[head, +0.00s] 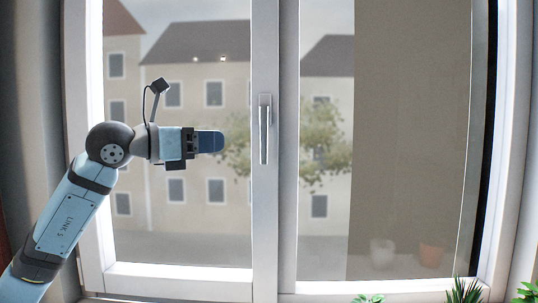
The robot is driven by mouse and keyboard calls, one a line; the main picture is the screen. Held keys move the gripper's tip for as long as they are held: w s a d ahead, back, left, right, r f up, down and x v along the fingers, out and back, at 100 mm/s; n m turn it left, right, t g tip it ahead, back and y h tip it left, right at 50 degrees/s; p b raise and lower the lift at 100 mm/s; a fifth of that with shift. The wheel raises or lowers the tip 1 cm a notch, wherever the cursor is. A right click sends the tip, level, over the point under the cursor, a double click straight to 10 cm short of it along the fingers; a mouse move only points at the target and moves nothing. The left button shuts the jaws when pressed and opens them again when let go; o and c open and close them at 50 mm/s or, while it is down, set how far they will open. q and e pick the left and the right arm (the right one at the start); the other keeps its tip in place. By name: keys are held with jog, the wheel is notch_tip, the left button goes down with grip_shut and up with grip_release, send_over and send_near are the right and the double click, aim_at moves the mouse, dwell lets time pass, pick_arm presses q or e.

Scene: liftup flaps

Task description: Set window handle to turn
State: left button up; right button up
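The window handle (264,130) is a silver lever on the middle upright of a white-framed window (265,215). It points straight down from its mount. My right gripper is not in view.
Green plants (466,291) stand along the lower right edge, below the window. Buildings and a tree show through the glass. A grey-brown area covers much of the right pane, with faint pot shapes low in it. The space before the right pane is clear.

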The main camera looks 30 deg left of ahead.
aim_at(271, 137)
pick_arm(q)
jog(key=p+x, duration=0.2)
jog(key=x, duration=1.1)
jog(key=shift+w+r+p, duration=0.15)
jog(key=shift+w+p, duration=0.15)
jog(key=shift+w, duration=0.05)
grip_shut()
